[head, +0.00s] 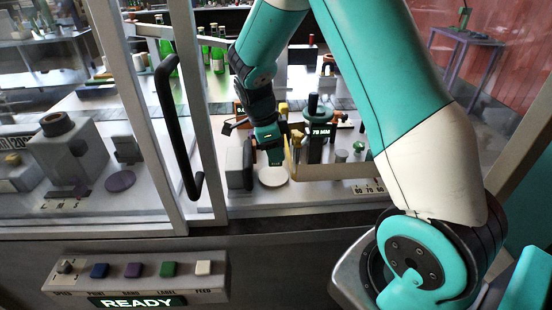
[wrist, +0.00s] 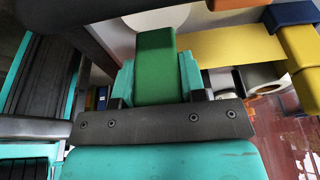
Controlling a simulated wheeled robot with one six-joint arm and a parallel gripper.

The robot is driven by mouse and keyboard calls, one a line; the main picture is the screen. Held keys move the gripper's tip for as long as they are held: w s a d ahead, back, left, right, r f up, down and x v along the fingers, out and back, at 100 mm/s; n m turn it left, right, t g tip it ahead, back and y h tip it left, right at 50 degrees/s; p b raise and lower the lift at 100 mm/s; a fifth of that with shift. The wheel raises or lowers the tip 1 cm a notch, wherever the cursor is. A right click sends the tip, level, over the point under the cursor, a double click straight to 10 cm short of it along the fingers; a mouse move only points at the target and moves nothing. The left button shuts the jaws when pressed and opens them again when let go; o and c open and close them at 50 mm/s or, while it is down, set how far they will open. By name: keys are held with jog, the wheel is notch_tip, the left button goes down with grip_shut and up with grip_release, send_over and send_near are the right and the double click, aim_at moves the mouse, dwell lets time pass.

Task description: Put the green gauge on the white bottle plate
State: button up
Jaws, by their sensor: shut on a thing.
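My gripper (head: 275,156) is above the round white bottle plate (head: 272,177), in the opening of the machine. In the wrist view, my gripper (wrist: 155,75) has its teal fingers shut on either side of the green gauge (wrist: 155,62), a plain green block. The gauge is hard to tell apart from the gripper in the head view. The plate's surface looks bare in the head view, with a small gap under the gripper. A pale rounded surface at the top of the wrist view may be the plate; I cannot be sure.
A grey block (head: 238,166) stands left of the plate. A yellow part (wrist: 232,46) is close to the right of the gauge. A black post with a 70 MM display (head: 320,131) stands to the right. The door frame and black handle (head: 178,125) are on the left.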

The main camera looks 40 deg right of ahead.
jog(key=shift+f+p, duration=0.4)
jog(key=shift+f, duration=1.65)
jog(key=shift+f, duration=0.1)
jog(key=o, duration=0.9)
jog(key=shift+s, duration=0.1)
jog(key=b+v, duration=0.2)
jog(key=v, duration=1)
jog(key=shift+a, duration=0.15)
